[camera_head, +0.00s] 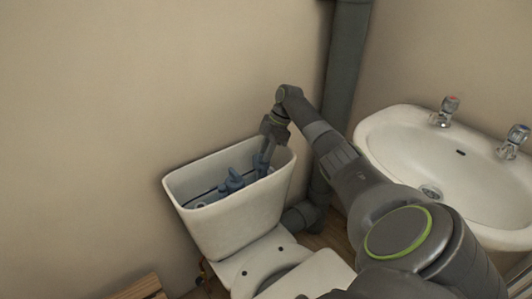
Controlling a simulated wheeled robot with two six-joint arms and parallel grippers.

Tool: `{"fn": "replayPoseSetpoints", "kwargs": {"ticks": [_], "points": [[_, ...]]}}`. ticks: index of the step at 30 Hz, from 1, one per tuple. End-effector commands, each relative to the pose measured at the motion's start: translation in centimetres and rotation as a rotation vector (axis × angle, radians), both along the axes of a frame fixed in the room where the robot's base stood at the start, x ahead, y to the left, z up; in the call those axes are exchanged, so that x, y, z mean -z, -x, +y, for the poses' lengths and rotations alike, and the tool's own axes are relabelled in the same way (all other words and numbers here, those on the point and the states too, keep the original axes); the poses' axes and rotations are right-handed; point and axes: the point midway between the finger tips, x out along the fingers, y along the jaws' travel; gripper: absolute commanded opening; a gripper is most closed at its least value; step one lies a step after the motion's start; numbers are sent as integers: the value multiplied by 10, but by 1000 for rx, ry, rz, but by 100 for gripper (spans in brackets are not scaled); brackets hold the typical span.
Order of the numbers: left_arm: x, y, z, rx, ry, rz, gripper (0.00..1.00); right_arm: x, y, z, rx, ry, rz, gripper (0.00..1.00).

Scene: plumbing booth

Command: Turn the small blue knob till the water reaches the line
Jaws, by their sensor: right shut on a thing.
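The open toilet cistern (232,222) stands against the wall with its lid off. Inside it I see blue fittings (231,181) and a dark line along the inner wall. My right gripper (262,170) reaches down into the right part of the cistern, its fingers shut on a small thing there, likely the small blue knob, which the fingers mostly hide. The water level is too small and dark to make out. My left gripper is not in the picture.
A white washbasin (462,165) with two taps stands at the right. A thick grey pipe (345,70) runs down the corner behind my right arm. The toilet bowl (270,265) is below the cistern. A wooden thing (140,288) lies at the bottom left.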

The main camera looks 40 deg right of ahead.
Motion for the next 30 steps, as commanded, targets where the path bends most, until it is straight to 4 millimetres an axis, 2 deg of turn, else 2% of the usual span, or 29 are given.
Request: {"fn": "replayPoseSetpoints", "kwargs": {"ticks": [18, 19, 21, 30], "points": [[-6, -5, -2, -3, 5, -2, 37, 0, 0, 0, -48, 1, 0, 1], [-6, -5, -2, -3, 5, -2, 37, 0, 0, 0, -48, 1, 0, 25], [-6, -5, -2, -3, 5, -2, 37, 0, 0, 0, -48, 1, 0, 34], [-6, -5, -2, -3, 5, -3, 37, -1, 0, -1, -47, 1, -1, 34]]}}
